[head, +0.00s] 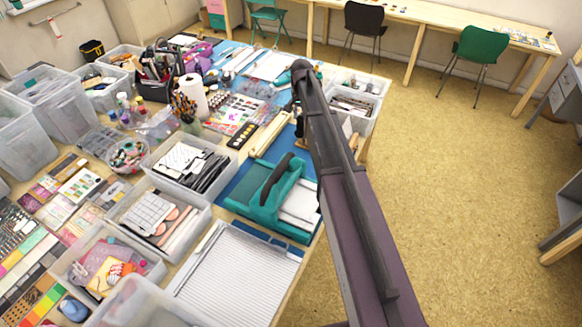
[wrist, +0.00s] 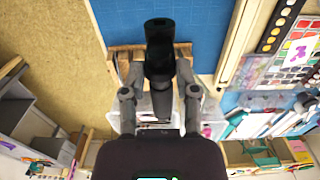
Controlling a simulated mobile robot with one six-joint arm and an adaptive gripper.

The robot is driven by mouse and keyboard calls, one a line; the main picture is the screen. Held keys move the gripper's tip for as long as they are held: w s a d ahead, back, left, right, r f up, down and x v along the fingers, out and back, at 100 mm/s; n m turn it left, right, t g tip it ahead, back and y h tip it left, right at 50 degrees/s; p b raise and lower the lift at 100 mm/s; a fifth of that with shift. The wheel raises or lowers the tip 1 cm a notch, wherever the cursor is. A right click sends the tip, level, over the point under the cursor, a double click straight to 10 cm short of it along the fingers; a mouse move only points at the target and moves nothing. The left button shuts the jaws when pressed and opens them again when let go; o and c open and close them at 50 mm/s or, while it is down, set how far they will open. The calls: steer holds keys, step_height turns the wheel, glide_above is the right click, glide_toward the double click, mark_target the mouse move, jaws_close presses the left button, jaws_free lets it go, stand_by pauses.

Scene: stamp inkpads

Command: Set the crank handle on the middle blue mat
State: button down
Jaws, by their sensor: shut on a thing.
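In the wrist view my gripper (wrist: 158,75) is shut on the crank handle (wrist: 158,40), a black, rounded piece standing out between the fingers. Its far end overlaps the middle blue mat (wrist: 205,22) in that view; I cannot tell whether it touches the mat. In the head view the middle blue mat (head: 287,142) lies near the table's right edge, partly covered by my arm. My gripper and the crank handle are not clearly visible in the head view, where the arm hides much of that spot.
A wooden strip (head: 270,134) lies along the mat's left side, with a dark paint palette (head: 242,134) beyond. A teal device with a black handle (head: 278,195) stands in front. A clear bin (head: 352,103) is at the right table edge. Several full bins crowd the left.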

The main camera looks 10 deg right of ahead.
steer(key=shift+r+p, duration=0.3)
steer(key=shift+r, duration=0.3)
